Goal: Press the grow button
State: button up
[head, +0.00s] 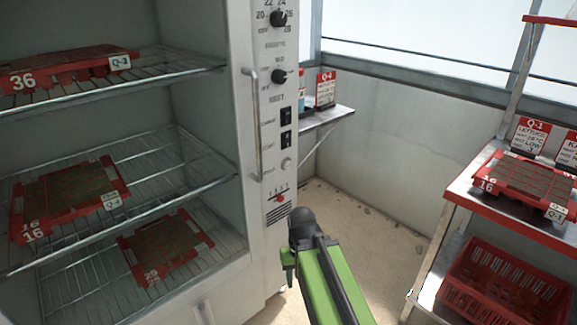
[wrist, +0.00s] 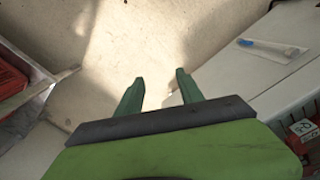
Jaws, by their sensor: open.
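The control panel (head: 275,130) is the narrow upright front of the growing cabinet. It carries two black knobs, the upper one (head: 278,18) and the lower one (head: 279,77). Below are two black rocker switches (head: 286,115) (head: 286,139) and a small round pale button (head: 287,163). A slider with a red mark (head: 278,198) sits lower. The labels are too small to tell which is the grow button. My gripper (wrist: 160,90) is open and empty, its two green fingers over bare floor in the wrist view. In the head view my green arm is right of the panel's lower end.
The open cabinet holds red trays (head: 68,192) on wire shelves (head: 100,265). A vertical handle (head: 256,125) stands beside the switches. A small wall shelf (head: 325,117) juts out right of the panel. A rack with a red tray (head: 525,185) and red crate (head: 505,285) is at right.

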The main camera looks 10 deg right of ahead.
grip_shut()
dwell(0.3)
dwell(1.5)
